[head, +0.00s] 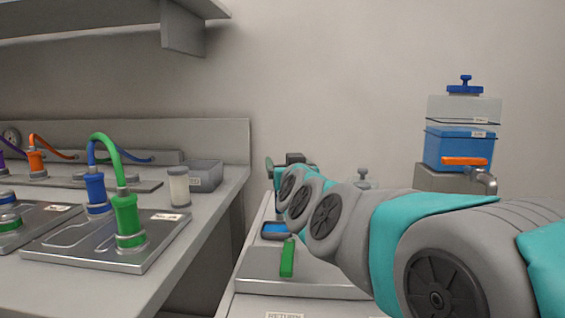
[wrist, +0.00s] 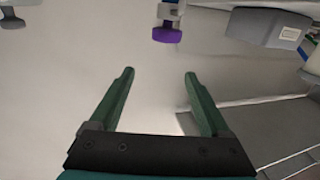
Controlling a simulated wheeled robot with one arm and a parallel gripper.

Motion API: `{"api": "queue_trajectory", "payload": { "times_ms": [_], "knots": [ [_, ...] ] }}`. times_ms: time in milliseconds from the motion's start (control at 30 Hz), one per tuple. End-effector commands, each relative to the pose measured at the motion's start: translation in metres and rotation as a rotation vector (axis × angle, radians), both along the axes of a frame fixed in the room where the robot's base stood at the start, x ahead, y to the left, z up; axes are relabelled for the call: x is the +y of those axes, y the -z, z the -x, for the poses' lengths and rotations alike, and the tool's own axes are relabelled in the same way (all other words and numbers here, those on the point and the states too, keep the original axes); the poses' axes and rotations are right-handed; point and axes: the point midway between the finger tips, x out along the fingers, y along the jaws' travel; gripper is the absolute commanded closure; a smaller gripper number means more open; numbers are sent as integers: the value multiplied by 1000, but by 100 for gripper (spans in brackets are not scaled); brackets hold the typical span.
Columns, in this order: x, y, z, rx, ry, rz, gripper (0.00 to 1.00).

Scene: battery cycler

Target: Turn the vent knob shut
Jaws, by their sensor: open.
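No knob is plainly marked as the vent knob. In the head view, a blue knob (head: 465,87) sits on top of a clear tank (head: 459,130) of blue liquid at the right, and a small grey knob (head: 362,176) shows behind my arm. In the wrist view, a dark grey knob-like piece (wrist: 12,22) is at the top left and a purple round piece (wrist: 167,35) is beyond my fingertips. I cannot tell which is the vent knob. My gripper (wrist: 159,73) is open, with nothing between its green fingers. In the head view my arm largely hides it.
An orange tap handle (head: 465,161) is on the tank's front. The left bench (head: 190,235) holds metal plates with green, blue and orange connectors, a jar (head: 179,187) and a grey box (head: 203,175). A green handle (head: 287,258) and blue-filled tray (head: 264,233) lie by my arm.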

Motion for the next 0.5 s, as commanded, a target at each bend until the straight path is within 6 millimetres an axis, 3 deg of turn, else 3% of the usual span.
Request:
{"api": "queue_trajectory", "payload": {
  "times_ms": [200,500],
  "knots": [
    [-10,-4,32,-4,1,-1,19],
    [-16,-7,54,-4,2,-1,19]
  ]
}}
